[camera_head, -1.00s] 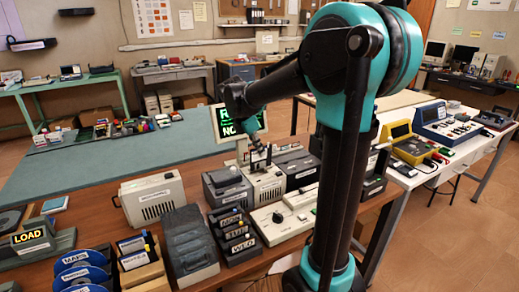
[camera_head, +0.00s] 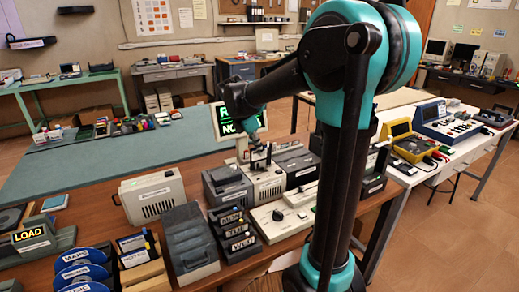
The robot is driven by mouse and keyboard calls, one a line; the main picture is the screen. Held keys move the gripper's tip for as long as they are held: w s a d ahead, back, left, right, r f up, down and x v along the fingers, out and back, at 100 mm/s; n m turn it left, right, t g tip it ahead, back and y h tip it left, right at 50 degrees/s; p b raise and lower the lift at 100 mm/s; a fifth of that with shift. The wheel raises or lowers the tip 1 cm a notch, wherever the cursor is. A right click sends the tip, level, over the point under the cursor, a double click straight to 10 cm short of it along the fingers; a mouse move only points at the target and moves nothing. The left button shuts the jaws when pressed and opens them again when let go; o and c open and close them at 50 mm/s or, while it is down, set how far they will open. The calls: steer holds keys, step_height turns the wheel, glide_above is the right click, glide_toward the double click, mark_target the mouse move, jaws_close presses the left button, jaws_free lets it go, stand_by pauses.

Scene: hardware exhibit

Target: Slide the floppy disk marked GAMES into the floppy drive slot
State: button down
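My gripper (camera_head: 259,150) is small in the view, at the end of my arm, over the front of a pale beige drive unit (camera_head: 268,186) on the brown table. A dark floppy disk with a pale label (camera_head: 260,158) is between its fingertips, upright and close to the top of this unit. The marking on the disk is too small to read. The slot, and whether the disk touches it, cannot be made out. My arm's links cover part of the view to the right of the gripper.
A dark grey unit (camera_head: 228,186) stands just left of the drive, and another (camera_head: 297,167) to its right. In front are a low beige console (camera_head: 283,217) and labelled trays (camera_head: 238,235). A lit sign (camera_head: 240,122) stands behind. Disk holders (camera_head: 85,270) are at front left.

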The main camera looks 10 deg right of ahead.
mark_target(260, 164)
steer(key=shift+f, duration=0.1)
steer(key=shift+f, duration=3.35)
steer(key=c, duration=1.6)
jaws_free()
steer(key=shift+c, duration=0.2)
steer(key=shift+r, duration=4)
